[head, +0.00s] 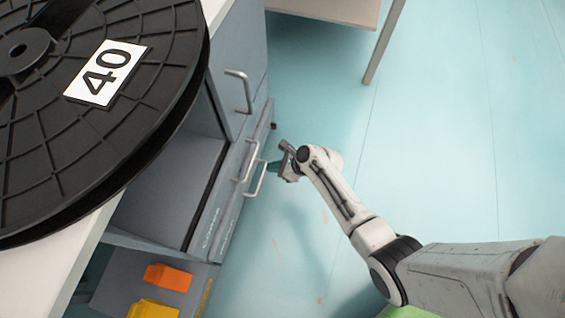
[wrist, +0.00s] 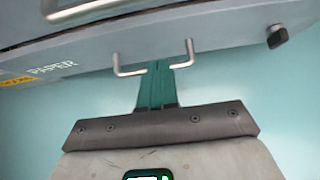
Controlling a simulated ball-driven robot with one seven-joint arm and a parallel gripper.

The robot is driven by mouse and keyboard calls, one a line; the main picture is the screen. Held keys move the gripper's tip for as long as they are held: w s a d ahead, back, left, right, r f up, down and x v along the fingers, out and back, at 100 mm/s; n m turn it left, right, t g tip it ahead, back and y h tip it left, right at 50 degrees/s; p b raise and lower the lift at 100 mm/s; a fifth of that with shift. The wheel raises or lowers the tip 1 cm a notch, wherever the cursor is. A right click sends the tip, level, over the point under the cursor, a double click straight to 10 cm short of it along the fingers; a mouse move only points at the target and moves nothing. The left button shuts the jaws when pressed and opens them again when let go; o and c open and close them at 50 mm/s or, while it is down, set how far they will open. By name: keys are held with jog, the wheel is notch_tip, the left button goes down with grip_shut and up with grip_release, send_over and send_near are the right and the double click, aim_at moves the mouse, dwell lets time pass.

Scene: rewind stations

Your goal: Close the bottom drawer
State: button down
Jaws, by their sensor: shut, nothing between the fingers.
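The bottom drawer is a grey front marked PAPER in the wrist view (wrist: 100,60), low on the grey cabinet. Its silver bar handle (wrist: 135,71) also shows in the head view (head: 259,182). How far the drawer stands out cannot be told. My gripper (wrist: 160,65) has teal fingers, shut together and empty. Their tips overlap the middle of the handle bar in the wrist view; whether they touch it is unclear. In the head view my gripper (head: 272,167) is beside the handle, partly hidden by my wrist.
A large black reel marked 40 (head: 150,95) lies on the pale worktop (head: 45,262) and hides part of the cabinet. An orange block (head: 168,277) and a yellow block (head: 153,309) lie low at the left. A table leg (head: 383,42) stands beyond. The teal floor (head: 440,130) at right is clear.

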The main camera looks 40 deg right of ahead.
aim_at(245, 162)
jog(key=w+a, duration=0.1)
jog(key=w+a+f+b, duration=0.1)
jog(key=w+f+b, duration=0.1)
jog(key=w, duration=0.1)
jog(key=shift+a, duration=0.4)
jog(key=shift+w+a+b, duration=0.3)
jog(key=shift+w+a, duration=0.1)
jog(key=shift+w, duration=0.1)
jog(key=shift+w+a+r, duration=0.15)
jog(key=shift+w+a, duration=0.55)
jog(key=shift+w, duration=0.35)
jog(key=shift+r+p, duration=0.1)
jog(key=shift+p, duration=0.2)
jog(key=s+d, duration=0.1)
jog(key=s+p, duration=0.1)
jog(key=s+d+p, duration=0.1)
jog(key=s, duration=0.1)
jog(key=shift+d+r, duration=0.2)
jog(key=shift+d, duration=0.15)
jog(key=p+v, duration=0.5)
jog(key=v, duration=0.4)
jog(key=shift+s+d+p, duration=0.2)
jog(key=shift+d+p, duration=0.05)
jog(key=shift+p, duration=0.15)
